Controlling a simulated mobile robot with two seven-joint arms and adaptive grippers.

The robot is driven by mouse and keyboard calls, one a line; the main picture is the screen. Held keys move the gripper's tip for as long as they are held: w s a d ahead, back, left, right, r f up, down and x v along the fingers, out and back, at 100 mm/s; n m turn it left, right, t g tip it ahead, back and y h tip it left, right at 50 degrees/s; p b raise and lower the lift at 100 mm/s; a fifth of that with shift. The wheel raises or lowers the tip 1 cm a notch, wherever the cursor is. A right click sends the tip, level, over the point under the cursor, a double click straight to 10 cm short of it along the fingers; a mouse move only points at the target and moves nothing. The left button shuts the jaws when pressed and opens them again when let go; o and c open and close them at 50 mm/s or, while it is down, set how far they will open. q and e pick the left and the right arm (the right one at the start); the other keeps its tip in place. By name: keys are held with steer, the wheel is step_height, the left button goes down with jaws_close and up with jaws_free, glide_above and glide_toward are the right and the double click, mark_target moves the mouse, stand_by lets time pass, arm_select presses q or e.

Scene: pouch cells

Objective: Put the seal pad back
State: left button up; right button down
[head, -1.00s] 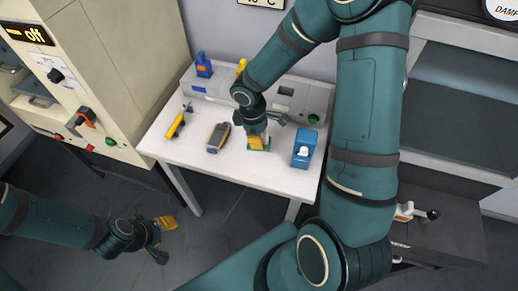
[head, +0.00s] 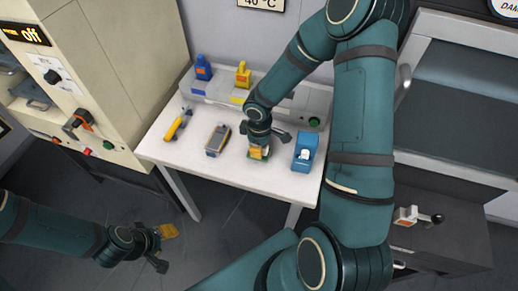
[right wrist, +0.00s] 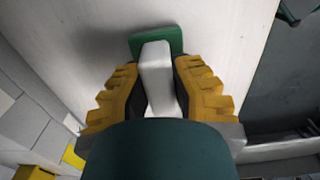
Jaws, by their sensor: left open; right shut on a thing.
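The seal pad appears to be the pale block (right wrist: 157,75) with a green plate (right wrist: 156,42) at its far end, in the right wrist view. My right gripper (right wrist: 160,85) is shut on the pale block, one yellow finger on each side. In the head view my right gripper (head: 259,152) is low over the white table, with a little green (head: 257,158) showing beneath. Whether the green plate touches the table I cannot tell. My left gripper (head: 167,241) is open and empty over the floor, away from the table.
On the white table (head: 237,175) are a blue dispenser (head: 305,153) right of my right gripper, a grey handheld device (head: 217,139) and a yellow tool (head: 177,125). Behind, a long grey unit (head: 213,88) bears blue and yellow bottles (head: 243,74). A beige cabinet (head: 110,60) stands left.

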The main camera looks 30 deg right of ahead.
steer(key=shift+f, duration=0.25)
steer(key=shift+r, duration=0.1)
steer(key=c, duration=1)
jaws_free()
